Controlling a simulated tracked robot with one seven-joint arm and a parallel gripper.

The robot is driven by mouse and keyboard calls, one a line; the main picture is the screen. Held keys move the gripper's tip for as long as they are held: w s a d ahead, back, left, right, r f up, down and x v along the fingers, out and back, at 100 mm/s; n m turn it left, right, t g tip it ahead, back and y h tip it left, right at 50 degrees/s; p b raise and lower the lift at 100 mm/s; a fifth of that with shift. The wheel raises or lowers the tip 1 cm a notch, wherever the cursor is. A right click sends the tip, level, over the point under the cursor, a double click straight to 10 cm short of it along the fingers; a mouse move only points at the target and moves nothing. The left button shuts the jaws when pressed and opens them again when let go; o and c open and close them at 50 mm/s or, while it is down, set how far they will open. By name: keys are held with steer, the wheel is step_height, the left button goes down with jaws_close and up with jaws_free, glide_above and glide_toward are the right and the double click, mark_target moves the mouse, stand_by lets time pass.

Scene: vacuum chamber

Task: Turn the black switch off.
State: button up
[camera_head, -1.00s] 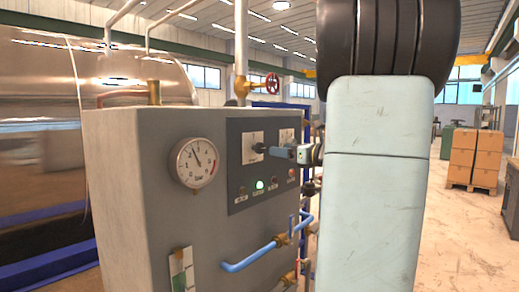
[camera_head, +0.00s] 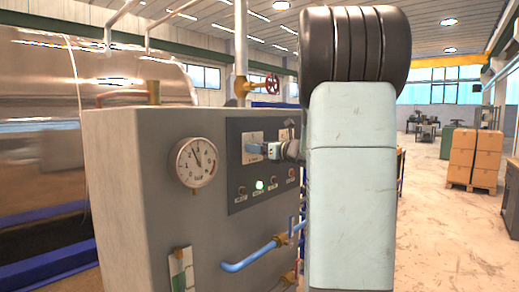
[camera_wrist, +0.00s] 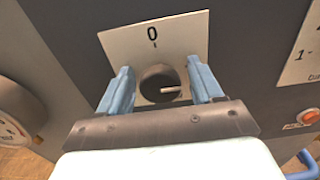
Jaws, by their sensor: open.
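The black switch (camera_wrist: 160,84) is a round knob on a white plate (camera_wrist: 125,42) marked "0" at its top. Its pale pointer mark is turned to the right, away from the "0". My gripper (camera_wrist: 161,84) is open, with one blue finger on each side of the knob. I cannot tell whether either finger touches it. In the head view my gripper (camera_head: 257,149) is at the panel's left plate (camera_head: 251,138), and its fingers hide the knob there.
A pressure gauge (camera_head: 196,162) is left of the panel.

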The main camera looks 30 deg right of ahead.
steer(key=shift+c, duration=0.5)
steer(key=c, duration=0.9)
steer(key=shift+o, duration=0.2)
steer(key=shift+n, duration=0.3)
steer(key=n, duration=0.3)
steer(key=shift+a+n, duration=0.1)
steer(key=shift+n, duration=0.3)
steer(key=n, duration=0.4)
steer(key=shift+a+n, duration=0.1)
steer(key=shift+n, duration=0.2)
steer(key=n, duration=0.5)
steer(key=shift+a+f, duration=0.1)
steer(key=shift+f, duration=0.05)
steer(key=shift+f+n, duration=0.2)
steer(key=shift+n, duration=1.8)
steer(key=shift+f, duration=0.1)
